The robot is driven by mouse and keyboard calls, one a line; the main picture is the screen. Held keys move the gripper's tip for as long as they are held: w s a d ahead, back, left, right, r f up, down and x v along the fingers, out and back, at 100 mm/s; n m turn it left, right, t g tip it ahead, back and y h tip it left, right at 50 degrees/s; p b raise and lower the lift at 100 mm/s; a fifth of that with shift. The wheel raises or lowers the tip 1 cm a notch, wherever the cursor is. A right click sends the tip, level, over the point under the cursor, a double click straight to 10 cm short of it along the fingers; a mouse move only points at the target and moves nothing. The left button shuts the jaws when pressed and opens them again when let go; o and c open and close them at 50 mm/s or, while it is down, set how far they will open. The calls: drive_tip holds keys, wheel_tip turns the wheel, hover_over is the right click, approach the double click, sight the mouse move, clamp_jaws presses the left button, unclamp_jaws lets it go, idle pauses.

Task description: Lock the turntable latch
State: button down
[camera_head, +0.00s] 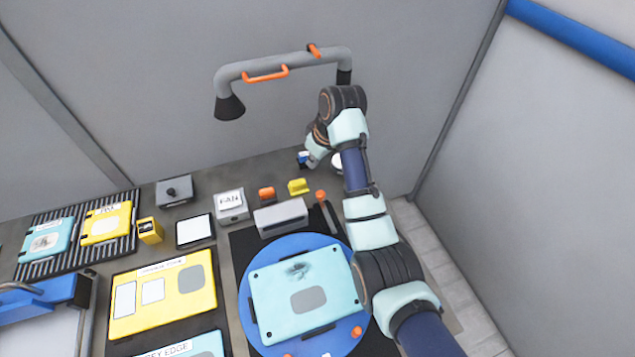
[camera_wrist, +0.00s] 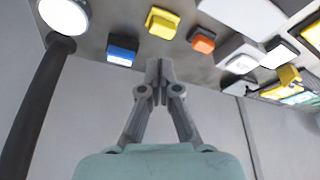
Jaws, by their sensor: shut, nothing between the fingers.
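The blue round turntable (camera_head: 245,325) lies flat at the lower centre of the head view, with a teal panel (camera_head: 285,318) on it. A dark bar with an orange end (camera_head: 320,195) stands at the turntable's upper right edge; I cannot tell if it is the latch or whether it is locked. My gripper (camera_head: 308,166) is at the back of the bench, beyond the turntable, beside a small blue block (camera_head: 303,156). In the wrist view my gripper (camera_wrist: 159,68) has its fingers together and empty, near the blue block (camera_wrist: 122,50). My wrist partly hides this area.
A yellow block (camera_head: 298,186), an orange block (camera_head: 267,194) and a grey box (camera_head: 281,217) stand between my gripper and the turntable. Yellow panels (camera_head: 163,326) lie left. Walls close the back and right.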

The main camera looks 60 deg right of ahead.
sight(326, 211)
drive_tip(key=b+x, duration=0.1)
drive_tip(key=x, duration=0.5)
drive_tip(key=b+x, duration=0.1)
drive_tip(key=x, duration=0.3)
drive_tip(key=shift+a+f+b, duration=0.15)
drive_tip(key=shift+a+b, duration=0.1)
drive_tip(key=shift+b, duration=0.1)
drive_tip(key=s, duration=0.1)
drive_tip(key=s+a, duration=0.1)
drive_tip(key=s, duration=0.1)
drive_tip(key=shift+f, duration=0.2)
drive_tip(key=shift+s+a, duration=0.1)
drive_tip(key=shift+s, duration=0.3)
drive_tip(key=shift+p, duration=0.3)
drive_tip(key=shift+s+a+r+p, duration=0.15)
drive_tip(key=shift+r+p, duration=0.15)
drive_tip(key=shift+p, duration=0.2)
drive_tip(key=shift+s+a+f+p, duration=0.15)
drive_tip(key=shift+s+a+p, duration=0.95)
drive_tip(key=shift+p, duration=0.1)
drive_tip(key=shift+w+d+f, duration=0.1)
drive_tip(key=shift+f, duration=0.05)
